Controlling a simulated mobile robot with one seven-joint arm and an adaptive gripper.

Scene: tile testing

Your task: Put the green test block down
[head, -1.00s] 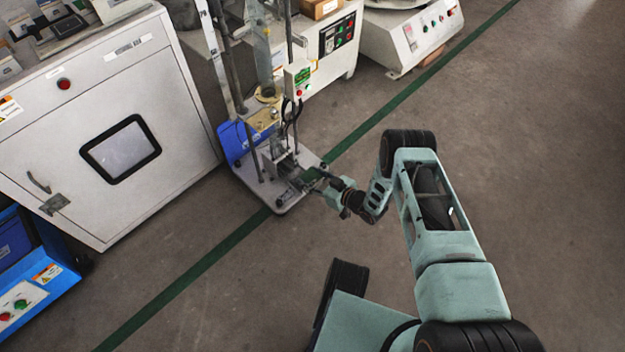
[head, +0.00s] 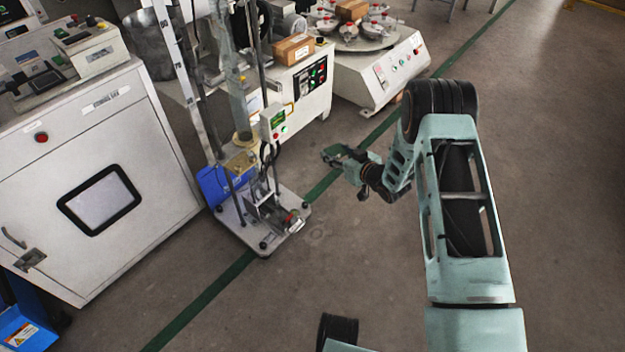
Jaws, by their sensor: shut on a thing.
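My gripper (head: 334,157) is at the end of my pale green arm, near the middle of the head view. It is shut on the green test block, which is small and dark at this distance and mostly hidden by the fingers. The gripper is in the air, to the right of the tall test stand (head: 290,238) and clear of it. The floor and the green floor line show below and behind it.
A white cabinet (head: 150,185) with a small window stands at the left. A blue bin (head: 212,188) sits behind the stand. A white control bench (head: 318,105) and a round-table machine (head: 385,75) stand at the back. The floor (head: 560,180) at the right is clear.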

